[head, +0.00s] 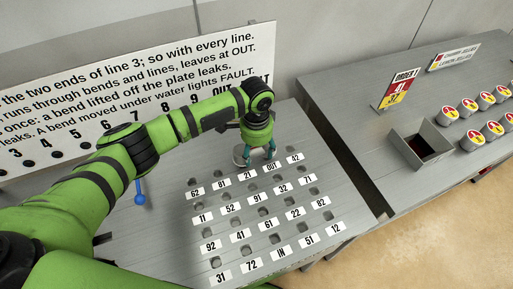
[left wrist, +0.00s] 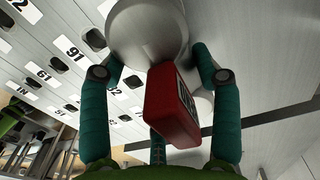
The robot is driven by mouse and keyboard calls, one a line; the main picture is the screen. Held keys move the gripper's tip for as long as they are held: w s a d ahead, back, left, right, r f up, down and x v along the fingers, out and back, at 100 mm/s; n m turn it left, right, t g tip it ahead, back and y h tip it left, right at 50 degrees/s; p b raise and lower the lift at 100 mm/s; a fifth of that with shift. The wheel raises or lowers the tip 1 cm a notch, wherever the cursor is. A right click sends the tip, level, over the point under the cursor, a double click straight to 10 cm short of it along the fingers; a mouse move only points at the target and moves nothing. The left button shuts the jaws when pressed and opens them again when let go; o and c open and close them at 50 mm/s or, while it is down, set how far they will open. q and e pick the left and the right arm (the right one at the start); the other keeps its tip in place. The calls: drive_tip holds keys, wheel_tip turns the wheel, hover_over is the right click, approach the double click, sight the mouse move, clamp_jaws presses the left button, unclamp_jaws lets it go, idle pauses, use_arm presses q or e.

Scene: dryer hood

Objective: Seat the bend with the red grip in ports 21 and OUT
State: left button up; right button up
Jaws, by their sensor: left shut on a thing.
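My left gripper (head: 258,153) is shut on the bend with the red grip, over the far edge of the port plate (head: 335,215). In the left wrist view the red grip (left wrist: 172,105) sits between the fingers, with the bend's rounded grey metal (left wrist: 148,38) beyond it. In the head view a bit of the bend's grey metal (head: 239,156) shows left of the fingers. The labels 21 (head: 246,175) and OUT (head: 271,167) lie just in front of the gripper. Whether the bend's ends are in the ports or above them is hidden. My right gripper is not in view.
Rows of numbered ports cover the plate. A sign with rules (head: 130,85) stands behind. A blue ball on a rod (head: 139,198) is at left. On the right table are an open box (head: 421,150), an order sign (head: 399,89) and several cups (head: 468,107).

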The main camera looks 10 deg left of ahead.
use_arm(q)
drive_tip(key=shift+r, duration=0.1)
idle(0.6)
drive_tip(key=shift+p, duration=0.4)
drive_tip(key=shift+p, duration=0.7)
idle(0.8)
drive_tip(key=shift+f+b, duration=0.85)
drive_tip(key=shift+f, duration=0.5)
drive_tip(key=o, duration=1.5)
drive_tip(key=shift+s, duration=0.1)
